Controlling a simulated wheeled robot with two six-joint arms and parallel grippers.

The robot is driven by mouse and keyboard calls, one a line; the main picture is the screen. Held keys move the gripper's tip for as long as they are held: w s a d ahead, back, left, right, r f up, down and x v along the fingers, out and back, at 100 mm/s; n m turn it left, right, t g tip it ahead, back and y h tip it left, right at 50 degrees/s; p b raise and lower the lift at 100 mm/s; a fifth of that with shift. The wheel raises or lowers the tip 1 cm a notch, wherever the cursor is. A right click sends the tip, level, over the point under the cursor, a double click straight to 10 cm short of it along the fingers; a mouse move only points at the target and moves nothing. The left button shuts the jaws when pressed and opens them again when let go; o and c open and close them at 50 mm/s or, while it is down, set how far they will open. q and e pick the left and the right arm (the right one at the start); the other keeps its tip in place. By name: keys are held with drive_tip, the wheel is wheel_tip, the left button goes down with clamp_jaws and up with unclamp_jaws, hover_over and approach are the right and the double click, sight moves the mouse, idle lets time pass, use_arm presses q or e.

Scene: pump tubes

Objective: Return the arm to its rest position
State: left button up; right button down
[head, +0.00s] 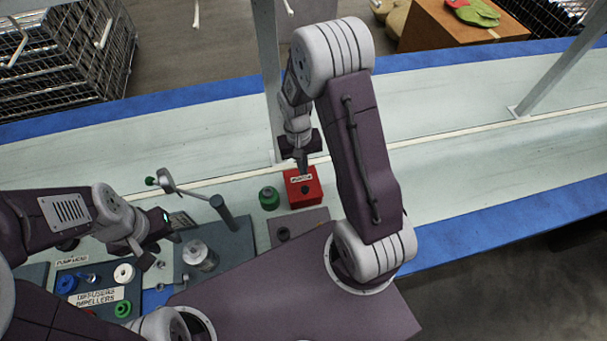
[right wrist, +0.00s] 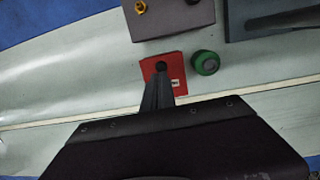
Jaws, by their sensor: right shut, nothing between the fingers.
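My right arm reaches over the bench, and its gripper (head: 303,168) points down at the red box (head: 303,188). In the right wrist view the closed fingers (right wrist: 158,85) overlap the near edge of the red box (right wrist: 174,72), with nothing visible between them. The box has a dark round hole and a small white label. Whether the fingertips touch it I cannot tell. My left gripper (head: 148,258) is low at the left, over the parts trays; its jaw opening is not clear.
A green round part (head: 269,198) stands beside the red box; it also shows in the right wrist view (right wrist: 205,62). A grey post (head: 223,212), a metal cylinder (head: 200,256) and a labelled tray with impellers (head: 100,297) are near my left gripper. The bench is clear to the right.

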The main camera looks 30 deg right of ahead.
drive_tip(key=shift+s+r, duration=0.1)
drive_tip(key=shift+r, duration=0.35)
drive_tip(key=s+a+r+n+t, duration=0.1)
drive_tip(key=s+a+r+t, duration=0.2)
drive_tip(key=r, duration=0.6)
drive_tip(key=shift+n, duration=0.7)
drive_tip(key=s, duration=0.5)
drive_tip(key=shift+s+a+f, duration=0.2)
drive_tip(key=shift+a+f, duration=0.15)
drive_tip(key=shift+f, duration=0.05)
drive_tip(key=shift+s, duration=0.1)
